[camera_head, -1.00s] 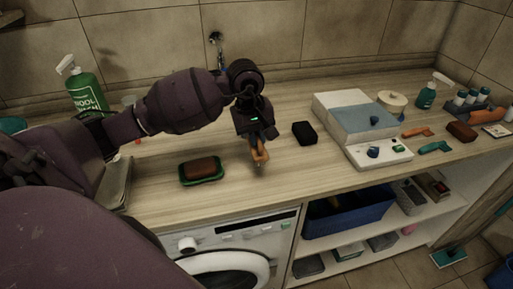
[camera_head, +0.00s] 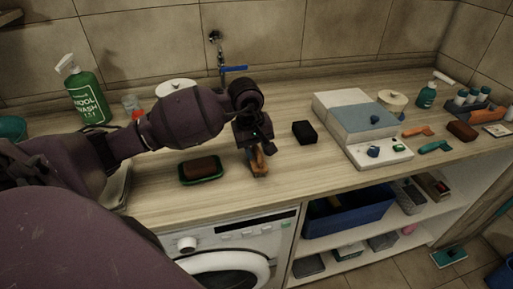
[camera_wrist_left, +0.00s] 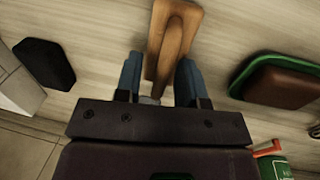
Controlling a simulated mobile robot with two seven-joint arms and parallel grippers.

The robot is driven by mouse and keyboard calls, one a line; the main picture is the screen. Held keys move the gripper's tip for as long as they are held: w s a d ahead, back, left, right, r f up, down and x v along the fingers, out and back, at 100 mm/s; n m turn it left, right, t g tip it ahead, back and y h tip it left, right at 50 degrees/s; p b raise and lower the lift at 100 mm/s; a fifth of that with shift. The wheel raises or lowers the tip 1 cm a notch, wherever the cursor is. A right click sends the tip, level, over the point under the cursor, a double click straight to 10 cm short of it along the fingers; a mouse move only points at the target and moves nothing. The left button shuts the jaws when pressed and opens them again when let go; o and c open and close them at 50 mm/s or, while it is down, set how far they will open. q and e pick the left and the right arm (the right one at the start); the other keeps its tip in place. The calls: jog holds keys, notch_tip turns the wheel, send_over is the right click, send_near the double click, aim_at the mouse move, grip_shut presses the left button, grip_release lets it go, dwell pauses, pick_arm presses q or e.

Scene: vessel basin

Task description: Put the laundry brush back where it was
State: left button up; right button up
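The laundry brush (camera_head: 258,161) is a brown wooden piece at the counter's front part, below my left gripper (camera_head: 257,158). In the left wrist view the brush (camera_wrist_left: 172,38) runs between the two blue fingers of the left gripper (camera_wrist_left: 160,75), which lie close along both its sides. My right gripper is not in view.
A brown soap bar in a green dish (camera_head: 202,180) lies left of the brush. A black block (camera_head: 304,133) and a white-and-grey box (camera_head: 355,118) stand to the right. A green bottle (camera_head: 86,95) stands back left. The counter's front edge is close.

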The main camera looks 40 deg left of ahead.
pick_arm(q)
jog(key=shift+r, duration=0.15)
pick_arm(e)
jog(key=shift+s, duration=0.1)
pick_arm(q)
jog(key=shift+r, duration=0.3)
notch_tip(320, 180, up, 11)
jog(key=s+a, duration=0.1)
jog(key=shift+s+r, duration=0.15)
jog(key=shift+s, duration=0.15)
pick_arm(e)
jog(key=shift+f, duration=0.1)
pick_arm(q)
jog(key=shift+a, duration=0.1)
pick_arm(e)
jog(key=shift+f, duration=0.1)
